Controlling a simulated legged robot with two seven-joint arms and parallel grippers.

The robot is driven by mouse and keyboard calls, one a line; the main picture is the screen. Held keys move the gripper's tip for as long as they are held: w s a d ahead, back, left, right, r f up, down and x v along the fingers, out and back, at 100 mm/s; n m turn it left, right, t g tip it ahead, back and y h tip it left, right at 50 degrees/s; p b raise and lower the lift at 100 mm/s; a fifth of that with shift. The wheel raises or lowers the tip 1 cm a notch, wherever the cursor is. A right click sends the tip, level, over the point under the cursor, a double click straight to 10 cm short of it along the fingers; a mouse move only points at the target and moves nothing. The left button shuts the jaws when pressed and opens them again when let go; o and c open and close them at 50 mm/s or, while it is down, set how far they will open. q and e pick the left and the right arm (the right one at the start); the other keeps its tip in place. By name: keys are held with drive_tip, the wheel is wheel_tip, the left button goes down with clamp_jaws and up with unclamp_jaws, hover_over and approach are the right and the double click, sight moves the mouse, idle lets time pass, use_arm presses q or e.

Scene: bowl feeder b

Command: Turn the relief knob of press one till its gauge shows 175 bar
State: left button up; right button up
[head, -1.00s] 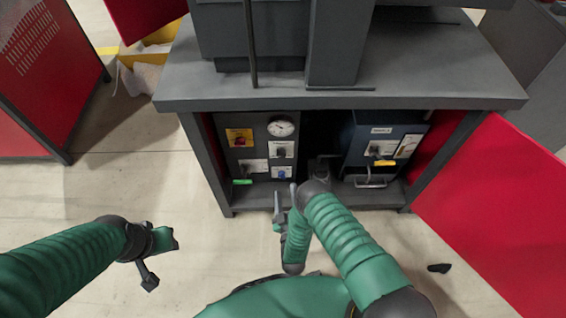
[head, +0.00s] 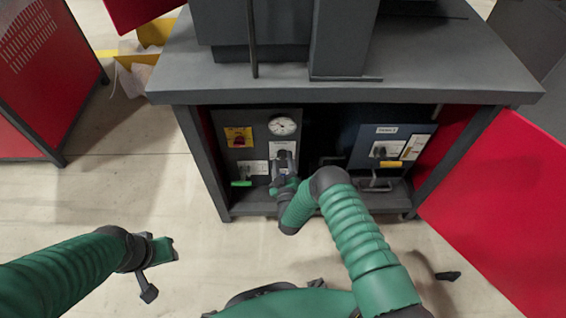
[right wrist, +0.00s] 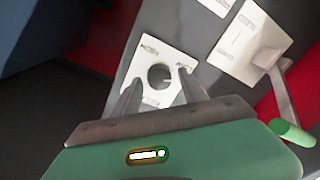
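The left dark panel (head: 232,152) under the bench carries a round white gauge (head: 282,126); its needle is too small to read. Below the gauge is a white plate (head: 280,147) with a dark knob, largely hidden by my right gripper (head: 284,164). In the right wrist view a round dark knob (right wrist: 160,77) sits on a white plate (right wrist: 153,51) with unreadable lettering. My right gripper (right wrist: 159,76) is open there, one finger on each side of the knob with gaps visible. My left gripper (head: 155,270) hangs over the floor, away from the panel; its opening is unclear.
A yellow plate with a red switch (head: 239,137) and a green-handled lever (head: 241,183) are on the same panel. The lever's green handle (right wrist: 291,133) is close to my right gripper. A blue unit (head: 362,138) stands right. Red doors flank the bench (head: 300,94).

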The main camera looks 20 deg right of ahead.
clamp_jaws()
drive_tip(key=shift+m, duration=0.3)
drive_tip(key=m, duration=0.5)
drive_tip(key=shift+a+f, duration=0.1)
drive_tip(key=shift+f, duration=0.05)
drive_tip(key=m, duration=0.6)
drive_tip(key=shift+h, duration=0.3)
drive_tip(key=m, duration=0.5)
drive_tip(key=shift+f+m+t, duration=0.1)
drive_tip(key=shift+m+t, duration=0.2)
drive_tip(key=shift+m, duration=0.1)
drive_tip(key=m+h, duration=0.1)
drive_tip(key=m, duration=0.4)
drive_tip(key=shift+s, duration=0.1)
drive_tip(key=shift+m, duration=0.4)
drive_tip(key=shift+f, duration=0.1)
